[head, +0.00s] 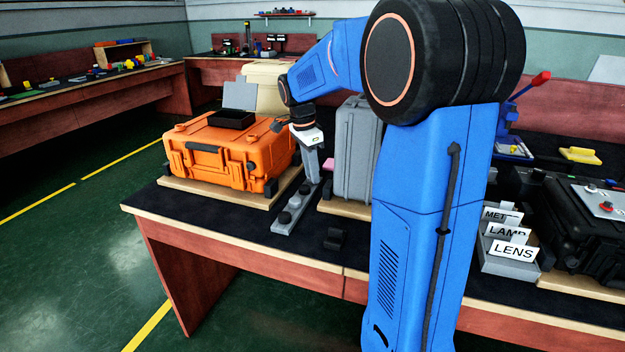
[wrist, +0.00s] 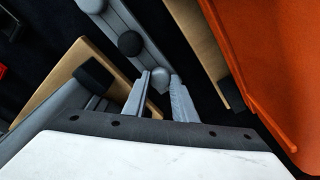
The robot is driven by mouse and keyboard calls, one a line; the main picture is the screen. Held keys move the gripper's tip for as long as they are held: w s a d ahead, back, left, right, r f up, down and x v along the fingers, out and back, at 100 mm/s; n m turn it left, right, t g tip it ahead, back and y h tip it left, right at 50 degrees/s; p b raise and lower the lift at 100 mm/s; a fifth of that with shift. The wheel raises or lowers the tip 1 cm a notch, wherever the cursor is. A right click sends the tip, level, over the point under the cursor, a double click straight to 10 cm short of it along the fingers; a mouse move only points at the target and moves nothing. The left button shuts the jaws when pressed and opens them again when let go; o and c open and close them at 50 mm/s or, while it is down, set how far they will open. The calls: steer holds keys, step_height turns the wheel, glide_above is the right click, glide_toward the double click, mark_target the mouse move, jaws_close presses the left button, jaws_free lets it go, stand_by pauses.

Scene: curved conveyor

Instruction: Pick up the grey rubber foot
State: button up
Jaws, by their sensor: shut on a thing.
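The grey rubber foot (wrist: 159,78) is a small round grey piece between the fingertips of my gripper (wrist: 160,84) in the wrist view. My gripper is shut on it. The foot is over or on a long grey rail (wrist: 118,22); I cannot tell whether it is clear of the rail. A dark round foot (wrist: 130,43) sits further along the rail. In the head view my gripper (head: 313,179) points down at the far end of the rail (head: 283,226), and the held foot is too small to make out there.
An orange case (head: 228,150) on a wooden board stands left of the rail. A grey case (head: 355,150) stands close on the right. A small black block (head: 335,239) lies near the table's front edge. Label cards (head: 514,248) and a black case (head: 580,230) are further right.

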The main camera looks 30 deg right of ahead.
step_height(320, 180, up, 14)
steer(key=shift+f, duration=0.2)
stand_by(1.1)
